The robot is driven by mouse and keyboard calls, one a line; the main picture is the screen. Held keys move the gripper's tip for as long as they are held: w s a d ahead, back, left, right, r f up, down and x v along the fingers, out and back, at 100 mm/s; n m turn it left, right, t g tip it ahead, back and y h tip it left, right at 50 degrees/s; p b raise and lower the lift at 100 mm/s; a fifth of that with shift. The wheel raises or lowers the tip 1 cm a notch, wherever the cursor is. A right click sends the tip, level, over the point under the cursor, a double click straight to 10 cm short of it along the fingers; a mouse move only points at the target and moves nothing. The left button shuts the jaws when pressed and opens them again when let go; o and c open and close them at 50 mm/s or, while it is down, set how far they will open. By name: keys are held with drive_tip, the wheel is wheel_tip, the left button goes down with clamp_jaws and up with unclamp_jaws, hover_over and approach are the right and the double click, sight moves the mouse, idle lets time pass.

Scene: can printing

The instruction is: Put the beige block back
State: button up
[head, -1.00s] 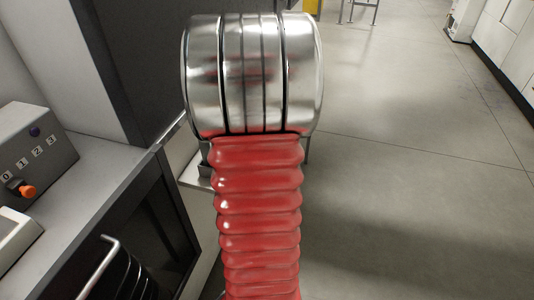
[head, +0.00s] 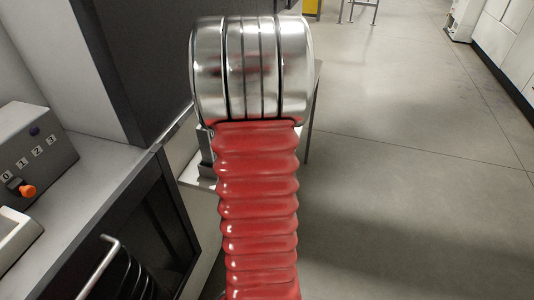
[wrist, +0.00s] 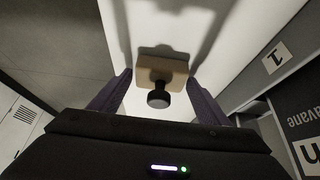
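The beige block (wrist: 160,66) with a round black knob (wrist: 158,97) shows in the wrist view. The knob points towards the camera. My gripper (wrist: 160,76) has one dark finger on each side of the block, with the fingertips at its side edges. Whether the block touches this surface is hard to tell. In the head view my own arm covers the middle, and neither block nor gripper is visible.
A grey control box (head: 35,150) with an orange knob stands on a light counter (head: 85,200) at the left. A dark panel (head: 135,60) rises behind. The grey floor (head: 410,190) at the right is clear. The wrist view shows a label with a 1 (wrist: 275,56).

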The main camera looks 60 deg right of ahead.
drive_tip(key=shift+o, duration=0.8)
drive_tip(key=shift+a+r, duration=0.2)
drive_tip(key=shift+r, duration=0.35)
drive_tip(key=v, duration=1.1)
drive_tip(key=w+a+r+n+t+y, duration=0.1)
drive_tip(key=w+a+r+n, duration=0.15)
drive_tip(key=a, duration=0.45)
drive_tip(key=w+a+r+n+t, duration=0.1)
drive_tip(key=w+a+r+n, duration=0.2)
drive_tip(key=a, duration=0.5)
drive_tip(key=w+a+r+n+t+y, duration=0.1)
drive_tip(key=w+a+n, duration=0.1)
drive_tip(key=w+a, duration=0.35)
drive_tip(key=s+a+n+y, duration=0.2)
drive_tip(key=a+n, duration=0.2)
drive_tip(key=a, duration=0.7)
drive_tip(key=s+a+r+n+t+y, duration=0.1)
drive_tip(key=s+a+n+y, duration=0.1)
drive_tip(key=a, duration=1)
drive_tip(key=s+n, duration=0.1)
drive_tip(key=n, duration=0.1)
drive_tip(key=shift+s+a+r+n+t, duration=0.2)
drive_tip(key=shift+s+r+n+t, duration=0.05)
drive_tip(key=shift+s+n+t, duration=0.1)
